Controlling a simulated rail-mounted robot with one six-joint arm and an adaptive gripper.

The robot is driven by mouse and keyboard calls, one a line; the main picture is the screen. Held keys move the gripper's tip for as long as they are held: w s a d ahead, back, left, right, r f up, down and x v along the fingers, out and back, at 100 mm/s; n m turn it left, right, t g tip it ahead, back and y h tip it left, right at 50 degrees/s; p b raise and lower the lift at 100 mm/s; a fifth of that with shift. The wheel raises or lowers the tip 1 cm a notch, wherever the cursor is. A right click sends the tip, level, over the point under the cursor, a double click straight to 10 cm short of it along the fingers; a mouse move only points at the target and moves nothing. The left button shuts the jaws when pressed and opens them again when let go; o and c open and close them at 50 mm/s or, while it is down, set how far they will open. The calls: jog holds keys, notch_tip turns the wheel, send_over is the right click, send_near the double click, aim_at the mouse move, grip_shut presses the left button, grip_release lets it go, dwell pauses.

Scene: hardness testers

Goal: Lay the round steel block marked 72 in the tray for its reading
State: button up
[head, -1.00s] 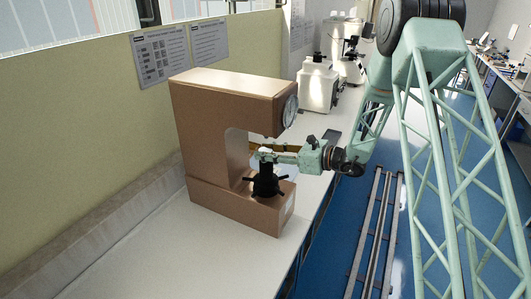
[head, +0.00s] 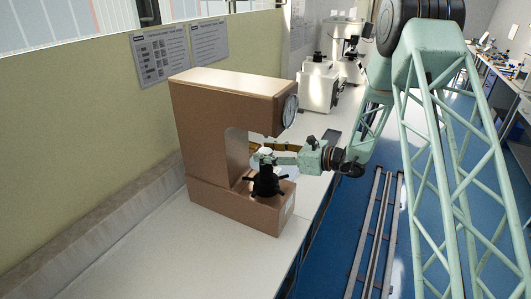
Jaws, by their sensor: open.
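A brown hardness tester (head: 230,100) with a round dial (head: 289,111) stands on the white bench. Its black anvil post with handles (head: 266,183) rises from the base inside the throat. My gripper (head: 268,157) is at the top of that post, reaching in from the right, and is open. A small pale round top (head: 264,152) shows at the fingers; I cannot tell whether it is the steel block, and no mark 72 is readable.
More white instruments (head: 318,85) stand farther along the bench. The bench (head: 190,255) is clear in front of the tester. A wall with posted sheets (head: 165,57) runs along the left. Floor rails (head: 375,230) lie on the blue floor to the right.

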jog(key=shift+d+r+p, duration=0.1)
jog(key=shift+d+p, duration=0.15)
jog(key=shift+p, duration=0.05)
jog(key=b+v, duration=0.1)
jog(key=v, duration=1.2)
jog(key=shift+s, duration=0.25)
dwell(0.6)
